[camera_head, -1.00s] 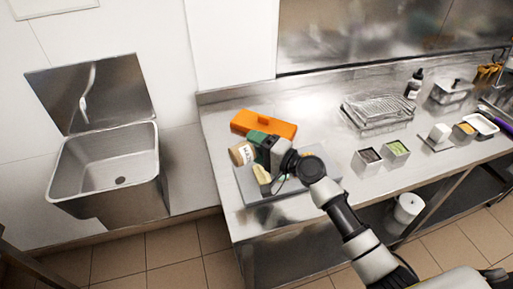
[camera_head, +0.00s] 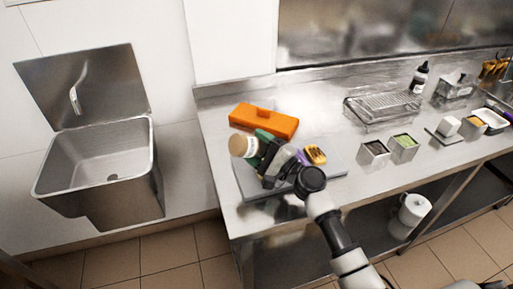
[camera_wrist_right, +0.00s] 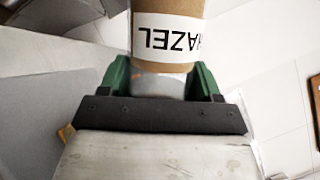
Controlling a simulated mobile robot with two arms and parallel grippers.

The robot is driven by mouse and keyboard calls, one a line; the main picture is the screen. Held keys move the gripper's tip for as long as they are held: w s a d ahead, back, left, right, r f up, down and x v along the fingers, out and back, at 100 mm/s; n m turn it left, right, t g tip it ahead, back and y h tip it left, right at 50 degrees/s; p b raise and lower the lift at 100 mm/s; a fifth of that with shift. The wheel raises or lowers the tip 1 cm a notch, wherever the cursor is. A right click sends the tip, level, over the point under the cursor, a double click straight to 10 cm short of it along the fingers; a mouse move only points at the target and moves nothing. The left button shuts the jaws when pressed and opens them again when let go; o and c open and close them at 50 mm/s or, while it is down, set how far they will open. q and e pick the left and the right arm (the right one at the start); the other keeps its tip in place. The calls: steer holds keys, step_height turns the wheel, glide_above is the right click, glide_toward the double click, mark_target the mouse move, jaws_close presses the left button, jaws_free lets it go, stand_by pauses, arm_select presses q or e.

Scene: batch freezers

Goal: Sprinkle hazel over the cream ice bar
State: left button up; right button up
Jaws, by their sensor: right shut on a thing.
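My right gripper (camera_head: 260,148) is shut around a brown hazel jar (camera_head: 242,146) above the left part of the grey tray (camera_head: 336,167). The jar looks tilted, with its pale round end facing left. In the right wrist view, the jar (camera_wrist_right: 166,40) sits between the green fingers (camera_wrist_right: 163,82), its HAZEL label upside down. The cream ice bar cannot be made out now; my right gripper and wrist cover that part of the tray. A golden bar with dark markings (camera_head: 315,154) lies at the tray's back right. My left gripper is not in view.
An orange box (camera_head: 264,121) stands close behind the jar. A wire rack (camera_head: 383,109) and small containers of dark (camera_head: 374,153) and green (camera_head: 403,147) contents stand to the right. A sink (camera_head: 97,165) is at left. The counter's front-right strip is clear.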

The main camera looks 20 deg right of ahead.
steer(key=shift+r+p, duration=0.5)
steer(key=shift+r, duration=0.4)
steer(key=shift+f+b, duration=0.95)
steer(key=shift+b, duration=0.1)
steer(key=shift+r+p, duration=0.75)
steer(key=shift+r, duration=0.15)
steer(key=shift+f+b, duration=0.95)
steer(key=shift+b, duration=0.05)
steer(key=shift+r, duration=0.1)
